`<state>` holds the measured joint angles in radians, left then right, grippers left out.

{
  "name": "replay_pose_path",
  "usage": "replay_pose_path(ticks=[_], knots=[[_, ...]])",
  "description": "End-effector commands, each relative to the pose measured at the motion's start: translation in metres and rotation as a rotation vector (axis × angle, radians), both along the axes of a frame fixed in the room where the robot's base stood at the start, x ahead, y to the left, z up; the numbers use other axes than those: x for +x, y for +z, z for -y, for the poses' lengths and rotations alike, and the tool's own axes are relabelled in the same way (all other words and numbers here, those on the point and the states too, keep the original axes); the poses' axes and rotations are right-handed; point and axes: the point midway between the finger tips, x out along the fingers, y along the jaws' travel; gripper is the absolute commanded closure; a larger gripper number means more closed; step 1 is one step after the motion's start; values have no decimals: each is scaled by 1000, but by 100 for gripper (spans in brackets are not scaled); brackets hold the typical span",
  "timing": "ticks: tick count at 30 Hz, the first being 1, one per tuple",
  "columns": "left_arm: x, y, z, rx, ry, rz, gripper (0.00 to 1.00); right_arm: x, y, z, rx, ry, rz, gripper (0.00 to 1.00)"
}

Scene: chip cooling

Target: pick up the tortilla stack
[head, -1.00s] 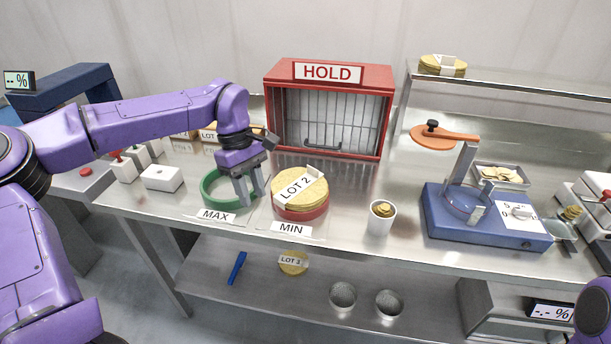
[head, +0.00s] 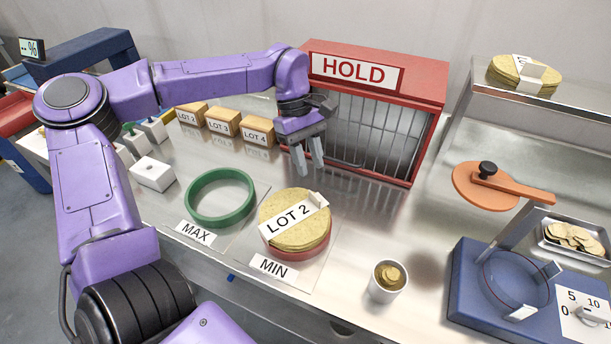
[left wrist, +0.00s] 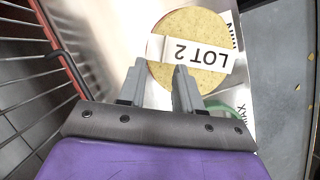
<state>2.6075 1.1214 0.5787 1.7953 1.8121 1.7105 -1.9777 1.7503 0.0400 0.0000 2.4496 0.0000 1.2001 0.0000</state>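A tortilla stack (head: 292,226) with a white LOT 2 band sits on a red ring (head: 298,251) at the MIN label (head: 272,267). In the left wrist view the stack (left wrist: 190,75) lies just beyond my fingertips. My left gripper (head: 308,170) is open and empty, above the counter behind the stack and in front of the HOLD cage. Its two fingers (left wrist: 158,75) are spread apart and point toward the stack without visibly holding it. Another banded tortilla stack (head: 524,76) lies on the raised shelf at upper right. My right gripper does not show.
The red HOLD cage (head: 400,75) stands close behind my left gripper. A green ring (head: 220,197) lies beside the stack at MAX. A white cup (head: 387,283) stands to its right, then a blue press base (head: 475,310). LOT boxes (head: 223,122) line the back.

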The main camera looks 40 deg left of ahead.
Motion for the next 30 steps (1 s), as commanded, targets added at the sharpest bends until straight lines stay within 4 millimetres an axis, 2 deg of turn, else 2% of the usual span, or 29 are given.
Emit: replay_pose_path(ticks=[8, 13, 21, 22, 24, 25, 30], knots=[[1, -36, 13, 0, 0, -10, 66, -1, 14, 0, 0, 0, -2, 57], [-1, -66, 24, 2, -1, -10, 66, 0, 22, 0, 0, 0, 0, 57], [-2, -73, 26, 1, 0, -5, 66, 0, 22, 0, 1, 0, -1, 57], [-2, -73, 26, 1, 0, -5, 72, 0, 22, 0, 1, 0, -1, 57], [-2, -73, 26, 1, 0, -5, 95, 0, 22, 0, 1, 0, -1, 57], [-2, -73, 26, 1, 0, -5, 100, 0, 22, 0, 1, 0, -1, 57], [-2, -74, 26, 1, 1, -6, 100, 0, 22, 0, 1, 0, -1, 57]])
